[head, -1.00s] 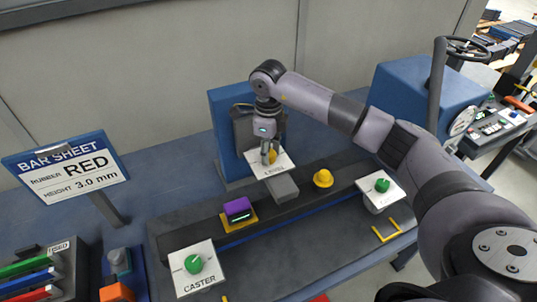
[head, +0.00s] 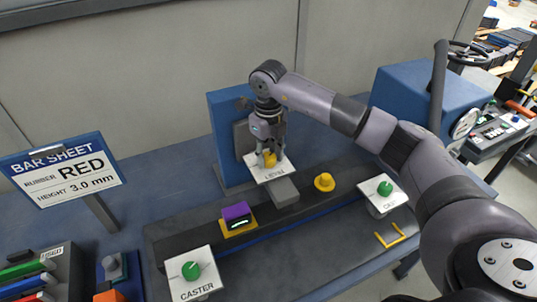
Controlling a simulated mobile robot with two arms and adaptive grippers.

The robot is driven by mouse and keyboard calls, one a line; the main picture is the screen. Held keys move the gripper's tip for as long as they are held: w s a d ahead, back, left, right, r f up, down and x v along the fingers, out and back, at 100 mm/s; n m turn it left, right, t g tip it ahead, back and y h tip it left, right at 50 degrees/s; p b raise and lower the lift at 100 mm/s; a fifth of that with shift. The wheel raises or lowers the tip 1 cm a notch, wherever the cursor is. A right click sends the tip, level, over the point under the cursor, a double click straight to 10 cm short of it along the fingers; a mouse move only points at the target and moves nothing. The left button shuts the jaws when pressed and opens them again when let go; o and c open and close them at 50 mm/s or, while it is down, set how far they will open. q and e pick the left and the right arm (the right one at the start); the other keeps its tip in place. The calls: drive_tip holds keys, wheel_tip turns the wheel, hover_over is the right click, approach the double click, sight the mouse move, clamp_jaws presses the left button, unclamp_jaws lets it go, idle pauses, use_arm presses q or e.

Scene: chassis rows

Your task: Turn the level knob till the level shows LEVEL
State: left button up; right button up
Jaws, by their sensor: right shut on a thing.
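The level knob (head: 269,158) is yellow and stands on a white plate (head: 281,171) whose lettering is partly hidden. My right gripper (head: 268,161) reaches down from above and is shut on this knob, its fingers covering part of it. The level (head: 237,211) is a purple box with a small dark display on a yellow base, on the dark rail (head: 185,238). Its display glows pale green, but the reading is too small to tell. My left gripper is not in view.
A green knob (head: 190,271) sits on the CASTER plate at the front left, another green knob (head: 384,188) on a plate at the right. A yellow domed piece (head: 324,182) stands on the rail. The bar sheet sign (head: 68,173) reads RED, 3.0 mm. Coloured bars (head: 25,283) lie at left.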

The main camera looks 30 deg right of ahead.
sight(269, 156)
drive_tip(key=shift+r, duration=0.1)
drive_tip(key=o, duration=1.2)
drive_tip(key=shift+c, duration=0.2)
wheel_tip(269, 156, up, 12)
idle(0.3)
